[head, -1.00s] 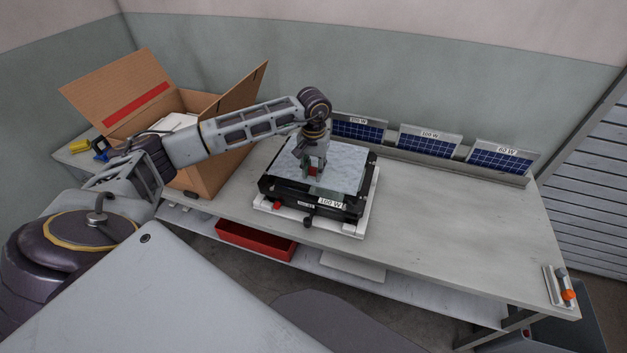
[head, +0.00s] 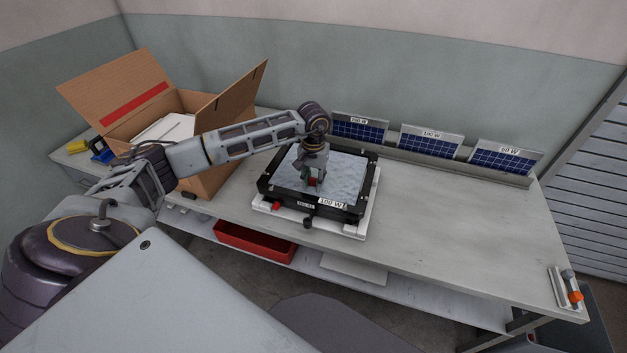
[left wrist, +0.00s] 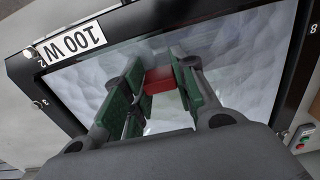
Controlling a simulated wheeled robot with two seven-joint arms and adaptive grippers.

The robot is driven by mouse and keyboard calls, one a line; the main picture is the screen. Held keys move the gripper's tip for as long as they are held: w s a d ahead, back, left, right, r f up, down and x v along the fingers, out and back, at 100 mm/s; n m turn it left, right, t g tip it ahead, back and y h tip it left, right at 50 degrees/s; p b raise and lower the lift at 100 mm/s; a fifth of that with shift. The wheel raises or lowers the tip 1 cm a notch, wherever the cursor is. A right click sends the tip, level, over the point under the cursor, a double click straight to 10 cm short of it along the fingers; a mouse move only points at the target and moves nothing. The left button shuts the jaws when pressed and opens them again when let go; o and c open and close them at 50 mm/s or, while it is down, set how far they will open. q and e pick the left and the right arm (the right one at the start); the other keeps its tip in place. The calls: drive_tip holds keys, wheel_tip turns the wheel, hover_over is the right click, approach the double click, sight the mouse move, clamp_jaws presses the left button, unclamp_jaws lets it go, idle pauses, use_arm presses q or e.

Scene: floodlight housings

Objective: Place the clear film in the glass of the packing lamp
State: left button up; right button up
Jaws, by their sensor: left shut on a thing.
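The packing lamp (head: 364,190) is a black square-framed housing labelled 100 W, lying face up on a white fixture (head: 371,207). The clear film (head: 346,178) shows as a pale, rippled, see-through sheet within the black rim; its edges are hard to tell from the glass under it. My left gripper (head: 314,183) points down over the middle of the lamp. In the left wrist view its green-padded fingers (left wrist: 158,82) are shut on a red grip block (left wrist: 159,79) on the film. I cannot tell whether the film rests on the glass. My right gripper is out of view.
An open cardboard box (head: 210,178) stands left of the lamp, under my left forearm. Several small solar panels (head: 430,145) line the bench's back edge. A red bin (head: 254,242) is on the lower shelf.

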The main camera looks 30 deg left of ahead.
use_arm(q)
drive_tip(key=o, duration=0.8)
drive_tip(key=shift+r, duration=0.1)
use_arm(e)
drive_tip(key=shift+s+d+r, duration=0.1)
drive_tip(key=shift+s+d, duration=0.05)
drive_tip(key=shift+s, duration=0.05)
use_arm(q)
drive_tip(key=shift+r+p, duration=0.55)
drive_tip(key=shift+r, duration=0.35)
drive_tip(key=shift+r+p, duration=2.15)
drive_tip(key=shift+r, duration=2.95)
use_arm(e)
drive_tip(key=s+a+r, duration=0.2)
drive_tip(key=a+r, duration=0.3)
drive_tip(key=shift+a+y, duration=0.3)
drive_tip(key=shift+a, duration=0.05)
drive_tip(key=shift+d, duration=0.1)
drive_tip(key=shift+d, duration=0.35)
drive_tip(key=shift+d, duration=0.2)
